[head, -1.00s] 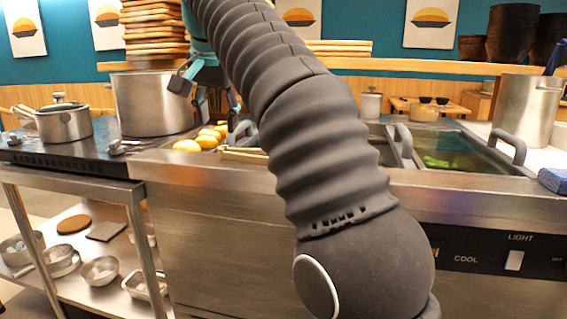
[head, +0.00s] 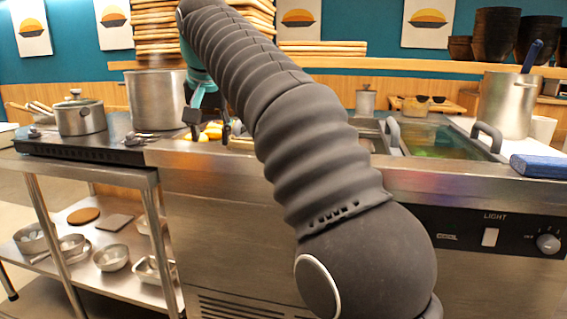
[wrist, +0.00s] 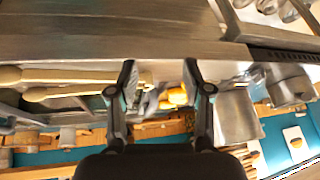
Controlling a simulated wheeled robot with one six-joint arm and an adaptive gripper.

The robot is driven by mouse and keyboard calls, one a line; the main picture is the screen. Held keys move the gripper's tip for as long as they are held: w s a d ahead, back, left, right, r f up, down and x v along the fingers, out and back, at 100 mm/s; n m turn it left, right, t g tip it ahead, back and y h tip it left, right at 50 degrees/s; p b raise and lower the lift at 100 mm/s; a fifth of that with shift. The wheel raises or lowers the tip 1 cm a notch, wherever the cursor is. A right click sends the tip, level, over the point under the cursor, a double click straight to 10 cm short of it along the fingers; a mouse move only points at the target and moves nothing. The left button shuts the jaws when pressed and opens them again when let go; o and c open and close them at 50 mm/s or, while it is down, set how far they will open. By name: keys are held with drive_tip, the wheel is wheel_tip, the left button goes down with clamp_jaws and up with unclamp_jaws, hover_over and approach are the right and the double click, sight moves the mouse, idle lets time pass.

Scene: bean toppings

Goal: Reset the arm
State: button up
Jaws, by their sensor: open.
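My gripper (head: 208,119) hangs from my grey ribbed arm in front of the counter, left of the arm's middle in the head view. Its two dark fingers stand apart in the wrist view (wrist: 160,85), with nothing held between them. Yellow buns (head: 212,131) lie on the counter behind the gripper, partly hidden by it. They also show beyond the fingers in the wrist view (wrist: 177,96).
A tall steel pot (head: 157,100) and a lidded saucepan (head: 80,118) stand on the left counter. A glass-topped well (head: 445,140) with grey handles is at the right. A blue sponge-like block (head: 538,166) lies on the right edge. A lower shelf holds several bowls (head: 111,258).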

drive_tip(key=s+d+f+n+g, duration=0.1)
drive_tip(key=s+d+f+n, duration=0.1)
drive_tip(key=s+d+f, duration=0.35)
drive_tip(key=s+d+f+n, duration=0.1)
drive_tip(key=s+d+f, duration=0.1)
drive_tip(key=d+f, duration=0.6)
drive_tip(key=s+d+f+m, duration=0.1)
drive_tip(key=s+d+f, duration=0.6)
drive_tip(key=s, duration=0.3)
drive_tip(key=s+d+f+m+t+h, duration=0.1)
drive_tip(key=s+d+f+m, duration=0.1)
drive_tip(key=s+d+f, duration=0.5)
drive_tip(key=s+d, duration=0.3)
drive_tip(key=shift+s+f+h, duration=0.3)
drive_tip(key=shift+f, duration=0.1)
